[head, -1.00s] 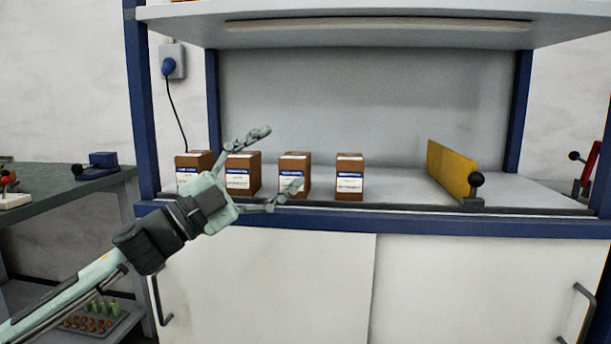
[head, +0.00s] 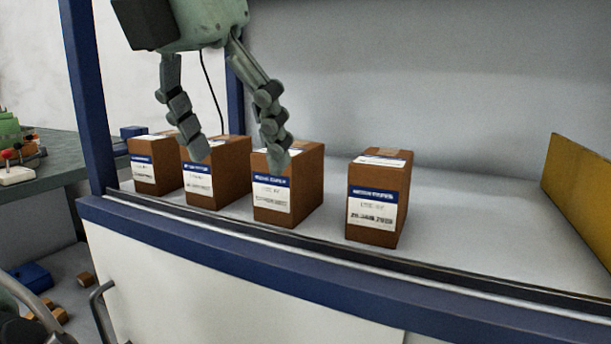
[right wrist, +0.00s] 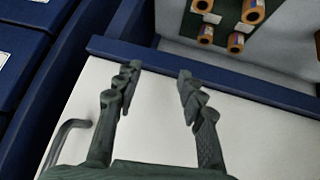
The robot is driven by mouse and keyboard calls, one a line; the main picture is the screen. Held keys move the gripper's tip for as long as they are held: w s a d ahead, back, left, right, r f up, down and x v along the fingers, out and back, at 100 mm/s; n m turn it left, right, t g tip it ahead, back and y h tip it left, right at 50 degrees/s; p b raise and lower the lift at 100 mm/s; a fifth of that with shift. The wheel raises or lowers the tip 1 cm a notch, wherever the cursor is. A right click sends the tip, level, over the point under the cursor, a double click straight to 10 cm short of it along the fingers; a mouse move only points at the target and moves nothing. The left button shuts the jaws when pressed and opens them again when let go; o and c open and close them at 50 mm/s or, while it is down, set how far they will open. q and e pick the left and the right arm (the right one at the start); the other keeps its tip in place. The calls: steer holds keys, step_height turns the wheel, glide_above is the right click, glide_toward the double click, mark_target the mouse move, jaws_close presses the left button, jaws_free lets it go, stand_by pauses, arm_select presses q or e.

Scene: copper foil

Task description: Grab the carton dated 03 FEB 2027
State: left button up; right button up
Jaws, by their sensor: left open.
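Several brown cartons with blue-and-white labels stand upright in a row on the shelf in the head view: far left (head: 155,165), second (head: 226,172), third (head: 300,190) and rightmost (head: 378,205). The dates on the labels are too small to read for certain, so I cannot tell which is 03 FEB 2027. My left gripper (head: 238,155) is open with its fingers pointing down. One fingertip overlaps the second carton, the other the third carton's upper front; I cannot tell whether they touch. Nothing is between its fingers. My right gripper (right wrist: 160,75) is open and empty in the right wrist view.
A yellow panel (head: 582,185) stands right of the cartons, with clear shelf between. A dark rail (head: 430,275) runs along the shelf's front edge. A blue post (head: 88,90) stands at the left. The right wrist view shows several orange rolls (right wrist: 253,11).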

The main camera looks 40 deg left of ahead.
mark_target(290, 180)
arm_select(q)
steer(key=w, duration=0.2)
steer(key=w+a, duration=0.1)
steer(key=w, duration=0.1)
steer(key=w+a, duration=0.1)
steer(key=w, duration=0.2)
steer(key=shift+p, duration=0.4)
steer(key=shift+w+a, duration=0.15)
steer(key=shift+w, duration=0.4)
steer(key=shift+w+a, duration=0.15)
steer(key=shift+w, duration=0.35)
steer(key=x, duration=0.2)
steer(key=shift+w+a+f, duration=0.1)
steer(key=shift+w+f, duration=0.05)
steer(key=shift+w, duration=0.2)
steer(key=shift+w+f, duration=0.15)
steer(key=shift+f, duration=0.25)
arm_select(e)
steer(key=s+d+f+g+h, duration=0.1)
steer(key=s+d+f+g, duration=0.1)
steer(key=s+d, duration=0.1)
steer(key=shift+s+d+m+g, duration=0.3)
steer(key=shift+s+d, duration=0.05)
steer(key=shift+s, duration=0.35)
steer(key=shift+f, duration=0.1)
arm_select(q)
steer(key=shift+f, duration=0.2)
arm_select(e)
steer(key=shift+f, duration=0.3)
